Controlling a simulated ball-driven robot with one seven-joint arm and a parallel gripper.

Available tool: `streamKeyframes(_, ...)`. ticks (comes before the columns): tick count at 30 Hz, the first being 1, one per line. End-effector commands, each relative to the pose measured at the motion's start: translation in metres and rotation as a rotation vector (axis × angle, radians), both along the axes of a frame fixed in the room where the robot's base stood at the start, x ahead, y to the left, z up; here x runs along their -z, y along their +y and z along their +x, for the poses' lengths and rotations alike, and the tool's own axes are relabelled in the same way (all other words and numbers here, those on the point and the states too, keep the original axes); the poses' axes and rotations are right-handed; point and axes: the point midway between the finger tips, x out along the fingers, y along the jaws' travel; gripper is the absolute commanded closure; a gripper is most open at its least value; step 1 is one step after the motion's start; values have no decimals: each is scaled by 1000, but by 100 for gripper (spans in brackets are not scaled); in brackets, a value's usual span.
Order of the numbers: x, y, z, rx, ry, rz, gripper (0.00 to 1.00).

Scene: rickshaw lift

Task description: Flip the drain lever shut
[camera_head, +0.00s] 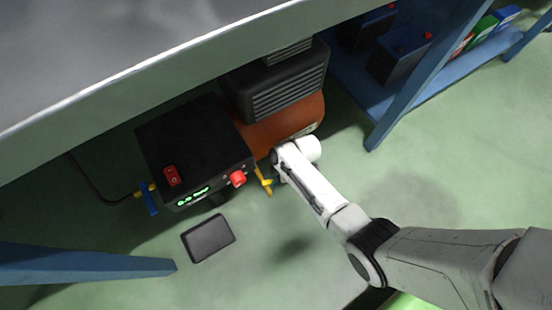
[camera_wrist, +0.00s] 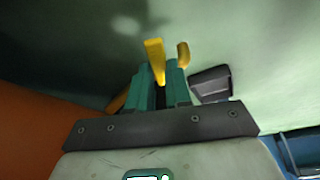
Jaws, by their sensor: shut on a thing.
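The drain lever is a yellow handle (camera_head: 263,182) low beside the compressor's orange tank (camera_head: 285,125). In the wrist view the yellow lever (camera_wrist: 155,60) stands up between the two teal fingers of my gripper (camera_wrist: 163,78), which are shut on it. A second, hooked yellow piece (camera_wrist: 183,54) shows just right of the lever. In the head view my white wrist reaches in next to the tank, and the fingers are mostly hidden. The lever's pivot is hidden, so I cannot tell whether its valve is open or shut.
A black control box (camera_head: 192,150) with a red switch and red knob adjoins the tank. A blue-handled yellow fitting (camera_head: 149,200) is at its left. A dark flat pad (camera_head: 208,238) lies on the floor. A grey tabletop (camera_head: 120,50) overhangs; blue legs (camera_head: 420,70) flank the space.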

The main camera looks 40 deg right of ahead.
Motion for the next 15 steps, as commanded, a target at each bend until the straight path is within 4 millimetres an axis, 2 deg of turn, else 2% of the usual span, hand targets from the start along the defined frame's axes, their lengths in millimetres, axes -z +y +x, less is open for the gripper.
streamKeyframes(15, 1, -1, 1, -95, 2, -3, 100)
